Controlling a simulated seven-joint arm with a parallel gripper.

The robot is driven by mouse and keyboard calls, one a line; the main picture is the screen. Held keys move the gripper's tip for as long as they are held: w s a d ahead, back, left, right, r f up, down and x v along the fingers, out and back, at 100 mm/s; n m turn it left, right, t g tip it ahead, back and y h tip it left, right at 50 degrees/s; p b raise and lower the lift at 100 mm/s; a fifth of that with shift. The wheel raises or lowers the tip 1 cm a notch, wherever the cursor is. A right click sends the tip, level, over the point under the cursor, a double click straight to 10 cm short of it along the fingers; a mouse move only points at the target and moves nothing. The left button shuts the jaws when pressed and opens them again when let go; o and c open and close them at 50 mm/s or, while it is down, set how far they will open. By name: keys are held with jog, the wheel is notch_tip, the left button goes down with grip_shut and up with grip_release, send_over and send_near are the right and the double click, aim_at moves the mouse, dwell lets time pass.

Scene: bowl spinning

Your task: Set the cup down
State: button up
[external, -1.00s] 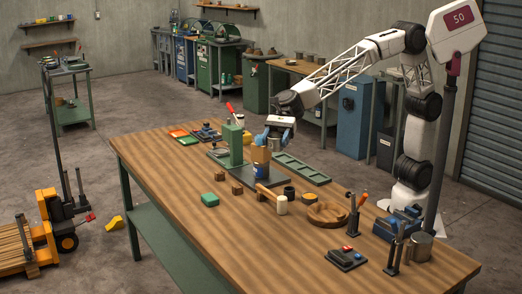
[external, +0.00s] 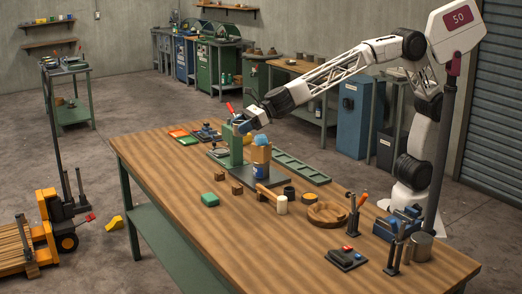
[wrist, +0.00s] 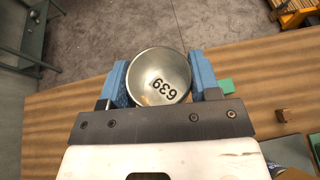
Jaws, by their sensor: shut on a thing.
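A metal cup (wrist: 160,66) marked 639 sits between the blue fingers of my gripper (wrist: 160,82) in the wrist view. The fingers press on its two sides, and I look down into its open top. In the external view my gripper (external: 243,125) is over the far part of the wooden workbench (external: 160,155), by the green upright fixture (external: 232,150). I cannot make out the cup there. The height of the cup above the bench cannot be judged.
A round wooden dish (external: 326,213) and small blocks lie nearer.

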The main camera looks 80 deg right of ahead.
jog(key=w+d+m+t+h, duration=0.1)
jog(key=w+d+m+h, duration=0.3)
jog(key=d, duration=0.5)
jog(key=w+d+m+h, duration=0.1)
jog(key=d+m+h, duration=0.35)
jog(key=d, duration=0.35)
jog(key=w+d+m+t+h, duration=0.1)
jog(key=w+d+m+h, duration=0.3)
jog(key=d, duration=0.5)
jog(key=shift+h, duration=0.55)
jog(key=f, duration=2)
jog(key=s+f, duration=0.1)
jog(key=f, duration=0.9)
jog(key=shift+w, duration=0.1)
jog(key=shift+w+a+f, duration=0.2)
jog(key=shift+w+a, duration=0.45)
jog(key=shift+w, duration=1.75)
jog(key=shift+w+a+f, duration=0.2)
jog(key=shift+w+a, duration=0.5)
jog(key=shift+w, duration=1.65)
jog(key=shift+w+a+f, duration=0.2)
jog(key=shift+w+a, duration=0.45)
jog(key=shift+w, duration=1.75)
jog(key=shift+w, duration=0.1)
